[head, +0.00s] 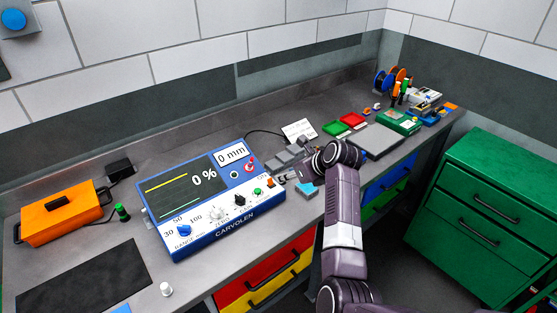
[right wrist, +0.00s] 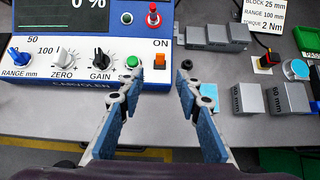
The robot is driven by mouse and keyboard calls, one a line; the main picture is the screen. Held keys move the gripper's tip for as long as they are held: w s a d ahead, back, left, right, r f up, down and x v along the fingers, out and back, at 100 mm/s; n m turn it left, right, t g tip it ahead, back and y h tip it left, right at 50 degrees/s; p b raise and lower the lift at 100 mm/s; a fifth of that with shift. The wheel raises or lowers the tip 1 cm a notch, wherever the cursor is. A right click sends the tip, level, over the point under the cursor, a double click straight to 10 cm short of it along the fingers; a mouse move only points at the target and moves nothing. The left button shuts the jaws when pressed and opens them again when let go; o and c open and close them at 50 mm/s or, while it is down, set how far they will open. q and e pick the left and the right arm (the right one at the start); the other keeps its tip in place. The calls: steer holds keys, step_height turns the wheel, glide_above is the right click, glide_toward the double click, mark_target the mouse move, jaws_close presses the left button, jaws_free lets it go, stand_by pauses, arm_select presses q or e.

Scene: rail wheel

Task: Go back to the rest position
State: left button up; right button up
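My right gripper (right wrist: 160,74) is open and empty in the right wrist view, its two blue-padded fingers apart above the bench in front of the blue CARVOLEN instrument (right wrist: 70,50). In the head view my right arm comes up from the bottom, and its gripper (head: 291,180) is over the bench just right of the instrument (head: 215,200). The instrument's screen reads 0 %, with a 0 mm display beside it. An orange switch (right wrist: 160,61) shows between the fingertips. My left gripper is not in view.
Grey blocks (right wrist: 215,36) stand beside the instrument, with more marked blocks (right wrist: 247,98) further right. An orange case (head: 62,213) and a dark mat (head: 85,277) lie on the left of the bench. A green drawer cabinet (head: 485,220) stands at the right.

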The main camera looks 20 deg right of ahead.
steer(key=s+d+f+n+g+h, duration=0.1)
steer(key=s+f+n, duration=0.4)
steer(key=s+n, duration=0.4)
steer(key=s+d+f+n+g+h, duration=0.1)
steer(key=s+f+n+g+h, duration=0.1)
steer(key=s+f+n, duration=0.65)
steer(key=s+a+r+n+g, duration=0.1)
steer(key=s+a+r+n, duration=0.15)
steer(key=s+n, duration=0.8)
steer(key=s+a+r+n+g, duration=0.1)
steer(key=s+a+n, duration=0.4)
steer(key=s, duration=1.1)
step_height(320, 180, down, 36)
steer(key=s+n+g+b, duration=0.1)
steer(key=s+b, duration=0.1)
steer(key=b, duration=0.6)
steer(key=s+d+f+b, duration=0.2)
steer(key=s+f+b, duration=0.1)
steer(key=s+f, duration=0.5)
steer(key=s+d+f+g+b, duration=0.1)
steer(key=s+f+b, duration=0.2)
steer(key=s+f, duration=0.5)
step_height(320, 180, down, 5)
steer(key=shift+s+d+f, duration=0.1)
steer(key=shift+s+d, duration=0.2)
steer(key=shift+d, duration=0.1)
